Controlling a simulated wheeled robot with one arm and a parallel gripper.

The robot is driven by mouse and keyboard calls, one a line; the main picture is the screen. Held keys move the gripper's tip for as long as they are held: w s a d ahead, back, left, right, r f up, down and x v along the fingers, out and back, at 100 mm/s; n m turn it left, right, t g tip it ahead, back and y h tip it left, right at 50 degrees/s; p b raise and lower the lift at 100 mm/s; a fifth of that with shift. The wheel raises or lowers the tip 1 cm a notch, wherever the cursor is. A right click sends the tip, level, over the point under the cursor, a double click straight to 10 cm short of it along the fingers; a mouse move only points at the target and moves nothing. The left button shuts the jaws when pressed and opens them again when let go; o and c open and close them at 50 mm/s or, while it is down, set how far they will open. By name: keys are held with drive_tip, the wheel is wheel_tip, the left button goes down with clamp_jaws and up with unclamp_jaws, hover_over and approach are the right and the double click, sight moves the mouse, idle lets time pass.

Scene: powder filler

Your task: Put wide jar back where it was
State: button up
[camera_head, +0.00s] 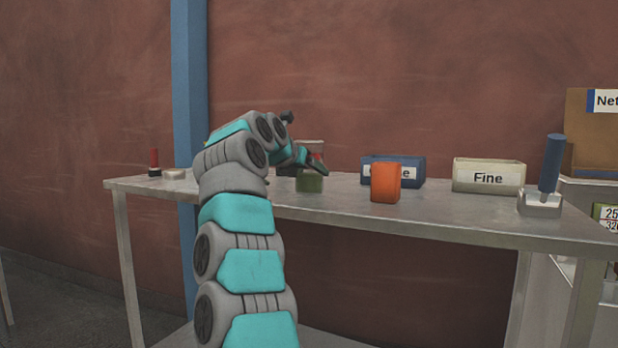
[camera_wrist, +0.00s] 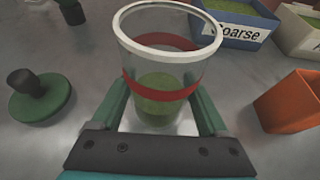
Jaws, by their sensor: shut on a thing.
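The wide jar is clear, with a pale rim, a red band and green powder in its lower part. In the wrist view the jar (camera_wrist: 170,62) stands upright between the fingers of my gripper (camera_wrist: 168,112), which is shut on it. In the head view the jar (camera_head: 309,184) is at the table's middle left, partly hidden by my gripper (camera_head: 312,160). Its base is at or just above the tabletop; I cannot tell which.
An orange container (camera_head: 385,183) stands right of the jar. Behind are a blue Coarse bin (camera_head: 415,170) and a cream Fine bin (camera_head: 489,177). A green disc with a dark knob (camera_wrist: 40,98) lies left. A blue-handled tool (camera_head: 540,200) stands far right on the metal table (camera_head: 450,225).

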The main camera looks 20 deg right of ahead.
drive_tip(key=shift+f, duration=0.1)
drive_tip(key=o, duration=1.5)
drive_tip(key=shift+c, duration=0.2)
drive_tip(key=shift+r, duration=0.2)
drive_tip(key=shift+a+r, duration=0.1)
drive_tip(key=shift+a, duration=0.05)
drive_tip(key=b+v, duration=0.1)
drive_tip(key=v, duration=1)
drive_tip(key=shift+s+a+r, duration=0.2)
drive_tip(key=shift+s, duration=0.05)
